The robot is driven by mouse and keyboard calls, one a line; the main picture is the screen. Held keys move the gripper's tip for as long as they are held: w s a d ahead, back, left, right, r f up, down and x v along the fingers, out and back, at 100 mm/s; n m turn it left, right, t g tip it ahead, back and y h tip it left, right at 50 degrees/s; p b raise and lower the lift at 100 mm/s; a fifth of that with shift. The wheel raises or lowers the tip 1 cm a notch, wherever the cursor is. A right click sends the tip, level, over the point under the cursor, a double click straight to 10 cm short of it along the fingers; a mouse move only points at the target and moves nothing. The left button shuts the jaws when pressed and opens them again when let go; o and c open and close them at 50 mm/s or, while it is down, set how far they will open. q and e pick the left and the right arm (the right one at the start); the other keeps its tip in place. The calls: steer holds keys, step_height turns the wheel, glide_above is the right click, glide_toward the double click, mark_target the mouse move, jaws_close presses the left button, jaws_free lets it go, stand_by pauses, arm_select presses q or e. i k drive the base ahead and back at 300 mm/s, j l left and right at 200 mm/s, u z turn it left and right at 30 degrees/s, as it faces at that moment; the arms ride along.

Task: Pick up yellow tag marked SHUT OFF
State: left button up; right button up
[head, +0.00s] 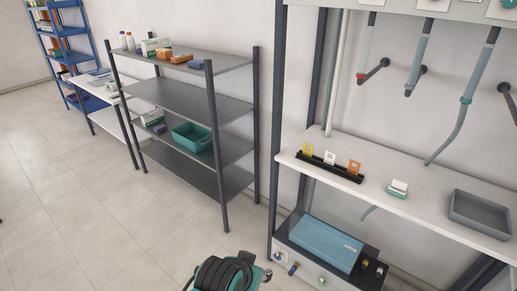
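A small yellow tag (308,150) stands upright at the left end of a black rack (332,169) on the white shelf of the manometer board. A white tag (330,158) and an orange tag (354,167) stand in the same rack to its right. Each tag has a pale square in its middle; any lettering is too small to read. Neither of my grippers is in view.
The white shelf (425,197) also holds a small white-and-green block (398,188) and a grey tray (482,213). Tubes hang above it. A blue case (318,241) sits below. A teal machine with a coiled black hose (228,274) stands on the floor, beside grey shelving (185,98).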

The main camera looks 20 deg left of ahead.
mark_target(306, 151)
steer(key=u, duration=0.4)
steer(key=i+j+z, duration=0.1)
steer(key=i, duration=0.3)
steer(key=i+j, duration=0.25)
steer(key=i, duration=0.2)
steer(key=i+j+z, duration=0.15)
steer(key=i, duration=0.25)
